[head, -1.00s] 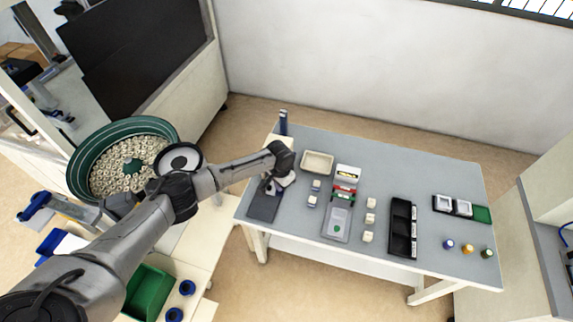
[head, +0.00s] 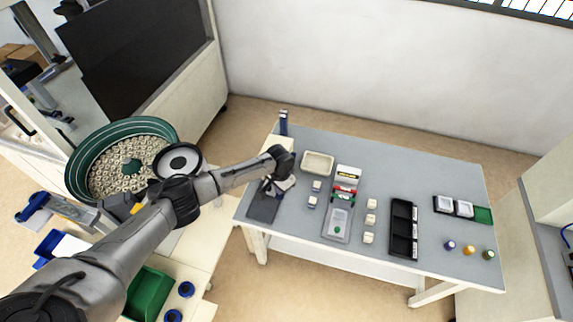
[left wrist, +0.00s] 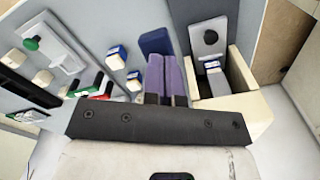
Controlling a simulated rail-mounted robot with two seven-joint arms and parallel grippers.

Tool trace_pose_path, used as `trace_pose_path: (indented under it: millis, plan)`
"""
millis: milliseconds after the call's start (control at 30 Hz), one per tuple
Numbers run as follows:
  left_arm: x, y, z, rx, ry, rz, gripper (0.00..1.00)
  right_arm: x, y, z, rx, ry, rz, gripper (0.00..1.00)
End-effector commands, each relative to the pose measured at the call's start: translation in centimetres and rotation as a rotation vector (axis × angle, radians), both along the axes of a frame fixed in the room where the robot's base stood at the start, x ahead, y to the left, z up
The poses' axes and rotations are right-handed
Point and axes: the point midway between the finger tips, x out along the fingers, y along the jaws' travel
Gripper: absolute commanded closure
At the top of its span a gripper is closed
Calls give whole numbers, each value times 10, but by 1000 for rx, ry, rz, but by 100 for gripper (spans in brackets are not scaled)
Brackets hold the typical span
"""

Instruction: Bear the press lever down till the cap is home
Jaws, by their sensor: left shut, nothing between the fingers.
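The press stands at the table's left end, with a dark base plate (head: 263,207) and a cream block (head: 277,146). An upright blue-and-white post (head: 284,123) stands at its back; I cannot tell if it is the lever. In the left wrist view, the cream body (left wrist: 243,103) frames a small blue-and-white piece (left wrist: 214,76) by the dark plate (left wrist: 211,30). My left gripper (head: 280,188) is over the press, its shut purple fingers (left wrist: 167,72) empty and beside the cream body. A dark blue bar (left wrist: 155,42) lies just beyond the fingertips; contact is unclear. The cap's seating is hidden.
Small blue-and-white boxes (head: 312,202), a cream tray (head: 317,162), a green-button fixture (head: 338,225) and a black tray (head: 403,228) stand right of the press. A green bowl feeder (head: 122,160) is at left. Bare table lies between the items.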

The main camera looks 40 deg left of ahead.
Motion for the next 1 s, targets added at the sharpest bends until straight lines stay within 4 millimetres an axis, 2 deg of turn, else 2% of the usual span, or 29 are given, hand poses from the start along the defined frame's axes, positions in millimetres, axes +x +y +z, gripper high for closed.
trace_pose_path:
  millis: [33,1000]
  plan:
    - [-1,0,-5,1,5,0,100,0,0,-3,0,0,0,57]
    - [-2,0,-16,2,5,0,100,0,-2,-7,-8,0,5,57]
